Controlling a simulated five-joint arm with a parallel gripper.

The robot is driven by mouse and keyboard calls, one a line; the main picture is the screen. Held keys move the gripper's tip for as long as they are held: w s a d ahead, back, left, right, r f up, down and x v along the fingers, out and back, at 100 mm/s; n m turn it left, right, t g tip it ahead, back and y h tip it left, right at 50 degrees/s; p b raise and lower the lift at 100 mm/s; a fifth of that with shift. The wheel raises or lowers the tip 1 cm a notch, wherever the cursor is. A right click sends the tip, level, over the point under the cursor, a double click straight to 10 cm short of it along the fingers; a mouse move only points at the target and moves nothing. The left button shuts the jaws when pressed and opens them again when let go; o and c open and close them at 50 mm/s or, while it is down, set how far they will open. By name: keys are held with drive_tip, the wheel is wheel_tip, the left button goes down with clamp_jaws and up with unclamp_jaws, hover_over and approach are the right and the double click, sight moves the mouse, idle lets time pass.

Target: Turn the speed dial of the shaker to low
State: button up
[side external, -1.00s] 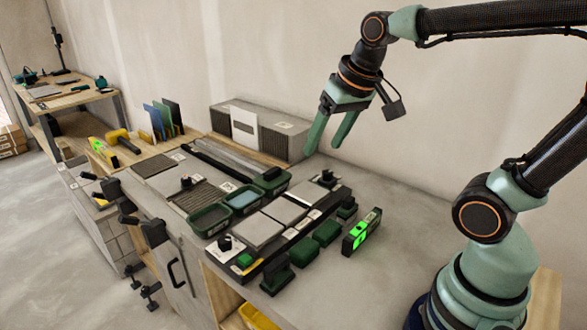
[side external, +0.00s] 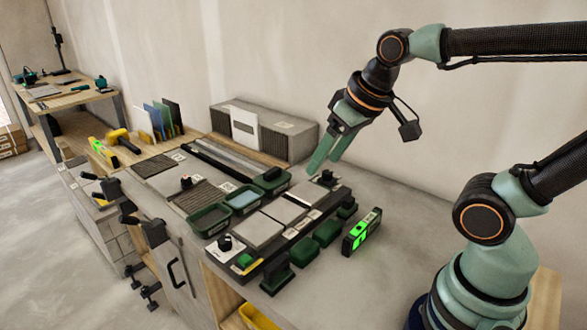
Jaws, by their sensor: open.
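A dark, low unit (side external: 286,243) with grey tiles on top lies on the bench, perhaps the shaker. A black knob (side external: 225,242) stands on a white plate at its near left end. Another small dark knob (side external: 327,175) stands at its far right end. No dial marking is readable, so I cannot tell which knob is the speed dial or its setting. My gripper (side external: 326,162) is open and empty, its green fingers pointing down and left. The fingertips appear just above the far knob; I cannot tell whether they touch it.
Green trays (side external: 210,220) stand left of the tiles. A green-lit device (side external: 359,236) and dark green blocks (side external: 327,232) stand on the near right side. A grey vented box (side external: 262,131) stands against the wall behind. Bare bench lies right of the lit device.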

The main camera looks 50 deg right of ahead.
drive_tip(key=w+a+m+g, duration=0.1)
drive_tip(key=w+a+m, duration=0.1)
drive_tip(key=w, duration=0.3)
drive_tip(key=m+g, duration=0.4)
drive_tip(key=m, duration=0.3)
hover_over(224, 240)
wheel_tip(224, 240, down, 10)
wheel_tip(224, 240, down, 12)
drive_tip(key=shift+r, duration=0.15)
clamp_jaws()
